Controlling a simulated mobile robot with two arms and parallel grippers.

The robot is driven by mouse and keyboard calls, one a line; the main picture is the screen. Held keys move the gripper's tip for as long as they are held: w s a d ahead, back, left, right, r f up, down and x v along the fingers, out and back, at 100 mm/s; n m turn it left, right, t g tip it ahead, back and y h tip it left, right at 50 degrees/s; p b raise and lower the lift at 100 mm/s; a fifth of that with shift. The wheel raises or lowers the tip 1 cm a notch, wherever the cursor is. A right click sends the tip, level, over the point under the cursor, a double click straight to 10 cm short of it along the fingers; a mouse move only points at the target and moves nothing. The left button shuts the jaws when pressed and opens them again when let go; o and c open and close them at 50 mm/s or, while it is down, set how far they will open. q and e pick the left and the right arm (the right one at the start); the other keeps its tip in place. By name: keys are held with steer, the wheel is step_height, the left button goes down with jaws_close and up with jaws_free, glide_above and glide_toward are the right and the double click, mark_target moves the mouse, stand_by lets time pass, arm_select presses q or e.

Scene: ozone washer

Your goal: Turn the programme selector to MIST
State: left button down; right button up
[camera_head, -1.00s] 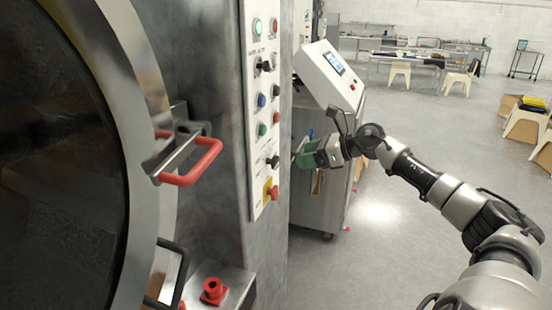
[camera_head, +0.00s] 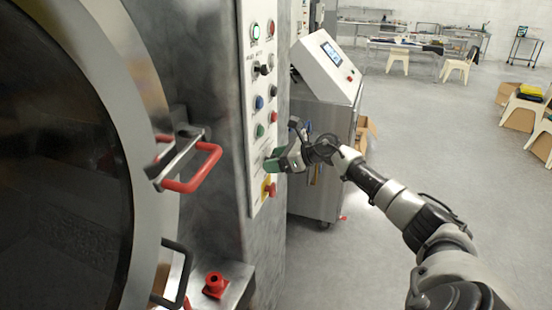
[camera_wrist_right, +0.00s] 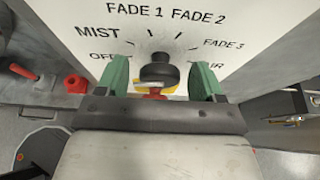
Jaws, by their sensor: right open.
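The programme selector is a black knob (camera_wrist_right: 158,68) on a white panel in the right wrist view. Printed around it are OFF, MIST (camera_wrist_right: 97,32), FADE 1, FADE 2, FADE 3 and a partly covered label at the right. I cannot tell which label the knob points to. My right gripper (camera_wrist_right: 163,70) is open, with one green finger on each side of the knob and a visible gap to each. In the head view the right gripper (camera_head: 274,162) is at the lower part of the control panel (camera_head: 256,60) and hides the knob. My left gripper is not in view.
A red and yellow switch (camera_head: 269,189) sits just below the right gripper. Coloured buttons and other knobs line the panel above. A red door handle (camera_head: 195,175) juts out at left. A machine with a screen (camera_head: 330,75) stands behind.

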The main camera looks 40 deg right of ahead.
steer(key=c, duration=0.9)
steer(key=shift+w+d+m+g+y+b, duration=0.1)
steer(key=shift+m+g+y+b, duration=0.1)
steer(key=shift+m+y+b, duration=0.55)
steer(key=shift+s+d+m+g+y+b, duration=0.15)
steer(key=shift+m+y+b, duration=0.3)
steer(key=shift+m, duration=0.55)
steer(key=shift+w+m+g+y+b, duration=0.2)
steer(key=shift+m+y+b, duration=0.25)
steer(key=shift+m+y, duration=0.35)
steer(key=o, duration=0.9)
